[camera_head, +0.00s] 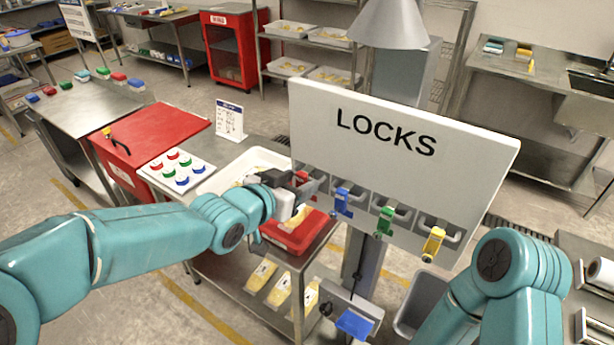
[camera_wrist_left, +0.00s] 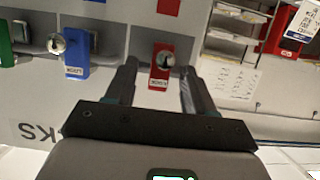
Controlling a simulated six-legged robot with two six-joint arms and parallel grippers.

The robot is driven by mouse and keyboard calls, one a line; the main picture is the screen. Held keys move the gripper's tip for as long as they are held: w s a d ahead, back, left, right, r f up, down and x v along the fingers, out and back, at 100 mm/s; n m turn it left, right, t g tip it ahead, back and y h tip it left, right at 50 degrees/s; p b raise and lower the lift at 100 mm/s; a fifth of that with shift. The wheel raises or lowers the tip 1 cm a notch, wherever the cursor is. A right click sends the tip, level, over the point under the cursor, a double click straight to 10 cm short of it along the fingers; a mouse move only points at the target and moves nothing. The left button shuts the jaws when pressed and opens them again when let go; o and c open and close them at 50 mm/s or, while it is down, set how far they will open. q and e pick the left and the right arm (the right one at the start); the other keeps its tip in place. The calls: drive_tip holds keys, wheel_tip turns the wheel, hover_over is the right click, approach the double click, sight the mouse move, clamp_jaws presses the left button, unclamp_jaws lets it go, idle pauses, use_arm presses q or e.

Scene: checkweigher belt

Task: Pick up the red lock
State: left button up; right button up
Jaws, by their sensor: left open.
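The red lock (camera_wrist_left: 160,74) shows in the left wrist view, with a label and a round metal part on it, hanging at the board. In the head view it is mostly hidden behind my left gripper (camera_head: 308,187); only a bit of red shows there. In the left wrist view my left gripper (camera_wrist_left: 158,84) is open, one finger on each side of the red lock. Whether the fingers touch it I cannot tell. The LOCKS board (camera_head: 395,150) carries a blue lock (camera_head: 342,201), a green lock (camera_head: 385,221) and a yellow lock (camera_head: 433,243) in a row.
A red tray (camera_head: 290,238) and a white bin (camera_head: 262,160) sit below and left of the board. A white pad with coloured buttons (camera_head: 178,171) is on the bench. A grey bin (camera_head: 420,305) stands below the board. The blue lock (camera_wrist_left: 76,54) is beside the red one.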

use_arm(q)
drive_tip(key=shift+s, duration=0.15)
clamp_jaws()
drive_tip(key=shift+r, duration=0.1)
drive_tip(key=shift+a+r, duration=0.1)
drive_tip(key=shift+r, duration=0.15)
wheel_tip(320, 180, up, 7)
drive_tip(key=p, duration=0.3)
drive_tip(key=shift+r, duration=0.1)
drive_tip(key=s+a+p, duration=0.2)
drive_tip(key=s+a, duration=0.9)
drive_tip(key=s, duration=0.5)
drive_tip(key=shift+a+f, duration=0.3)
drive_tip(key=shift+f, duration=0.1)
